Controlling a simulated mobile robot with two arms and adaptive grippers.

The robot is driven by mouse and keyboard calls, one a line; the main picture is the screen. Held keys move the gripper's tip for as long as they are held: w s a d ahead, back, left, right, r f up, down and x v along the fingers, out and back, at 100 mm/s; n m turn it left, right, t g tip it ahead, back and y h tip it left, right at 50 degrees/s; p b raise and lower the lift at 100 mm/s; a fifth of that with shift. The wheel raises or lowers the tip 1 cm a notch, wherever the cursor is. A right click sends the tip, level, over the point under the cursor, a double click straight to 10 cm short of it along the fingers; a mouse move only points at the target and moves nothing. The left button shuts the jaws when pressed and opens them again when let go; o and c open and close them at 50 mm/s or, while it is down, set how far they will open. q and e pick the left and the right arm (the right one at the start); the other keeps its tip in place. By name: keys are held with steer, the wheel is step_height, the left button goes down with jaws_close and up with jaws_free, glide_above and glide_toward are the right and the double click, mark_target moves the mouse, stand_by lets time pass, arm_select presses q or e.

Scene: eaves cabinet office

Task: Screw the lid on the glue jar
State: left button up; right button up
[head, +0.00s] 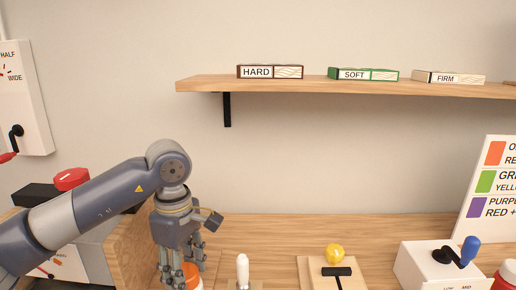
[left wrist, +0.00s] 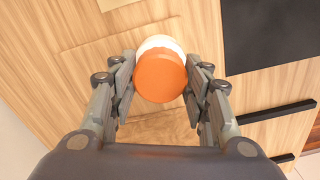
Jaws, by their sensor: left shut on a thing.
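The orange lid (left wrist: 160,78) is between the fingers of my left gripper (left wrist: 161,72) in the left wrist view. The white glue jar (left wrist: 158,44) shows behind the lid's far edge. The lid is on or just over the jar; I cannot tell whether it is seated. In the head view my left gripper (head: 180,276) points down and is shut on the lid, and a bit of orange lid (head: 190,267) shows behind the fingers. My right gripper is not in view.
Right of the gripper stand a white-handled tool (head: 242,270), a wooden board with a yellow knob (head: 335,254) and black handle, and a white crank box (head: 425,262). A shelf (head: 350,88) with labelled boxes hangs above. A wooden panel (head: 132,245) stands left.

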arm_select(q)
steer(key=shift+s+d+f, duration=0.1)
steer(key=shift+m, duration=0.9)
steer(key=o, duration=1.2)
steer(key=shift+o, duration=0.2)
